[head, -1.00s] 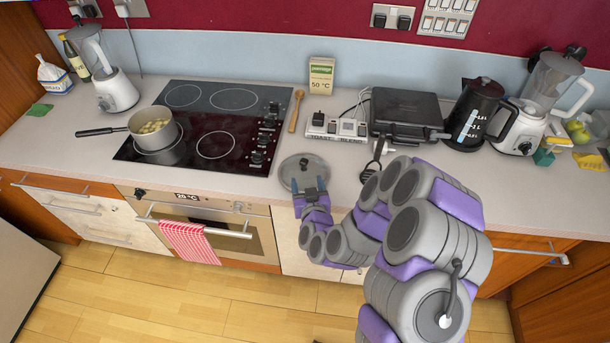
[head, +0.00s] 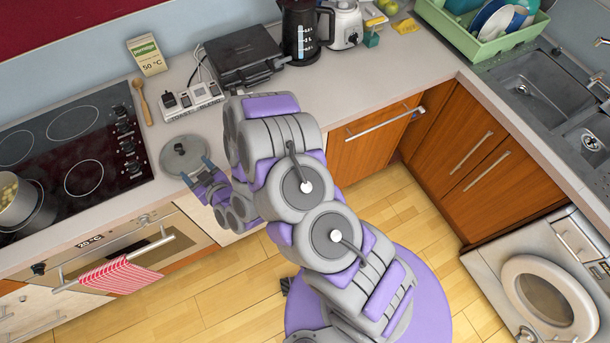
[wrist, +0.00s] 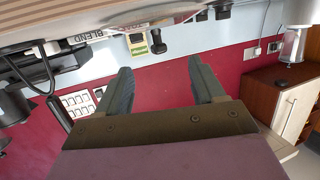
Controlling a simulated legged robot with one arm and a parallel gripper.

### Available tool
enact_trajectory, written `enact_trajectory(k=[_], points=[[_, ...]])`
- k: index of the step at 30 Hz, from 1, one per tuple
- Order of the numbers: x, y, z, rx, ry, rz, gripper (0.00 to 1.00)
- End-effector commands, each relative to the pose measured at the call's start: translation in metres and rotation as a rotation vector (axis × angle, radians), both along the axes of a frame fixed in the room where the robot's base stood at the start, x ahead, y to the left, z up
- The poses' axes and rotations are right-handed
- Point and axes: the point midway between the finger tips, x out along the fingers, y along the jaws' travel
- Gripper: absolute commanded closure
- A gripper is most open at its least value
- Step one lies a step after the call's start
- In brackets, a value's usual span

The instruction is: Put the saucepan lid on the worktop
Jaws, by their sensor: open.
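The saucepan lid (head: 184,150) is a grey disc with a dark knob. It lies flat on the worktop (head: 350,85), right of the hob and near the front edge. My gripper (head: 196,172) is at the lid's front right edge in the head view, fingers pointing towards it. The fingers are apart, with nothing visibly held. I cannot tell whether they touch the lid. In the wrist view, my gripper (wrist: 163,72) shows two separated fingers with an empty gap, and I cannot make out the lid clearly there.
The hob (head: 75,150) with a saucepan (head: 20,205) is at left. A wooden spoon (head: 142,102), socket block (head: 192,100), black grill (head: 243,55) and kettle (head: 300,32) stand behind. A green dish rack (head: 470,35) and sink (head: 535,90) are at right. The worktop before the kettle is clear.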

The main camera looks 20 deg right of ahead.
Motion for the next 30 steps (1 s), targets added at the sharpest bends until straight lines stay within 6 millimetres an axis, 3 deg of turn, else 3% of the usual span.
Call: enact_trajectory(k=[5,10,17,23,30], points=[[0.004,0.002,0.007,-0.002,0.021,0.014,0.32],[0.012,0.003,0.029,-0.024,0.124,0.068,0.32],[0.012,-0.02,0.065,-0.109,0.319,0.134,0.32],[-0.002,-0.064,0.099,-0.204,0.49,0.14,0.32],[-0.039,-0.138,0.14,-0.32,0.713,0.079,0.32]])
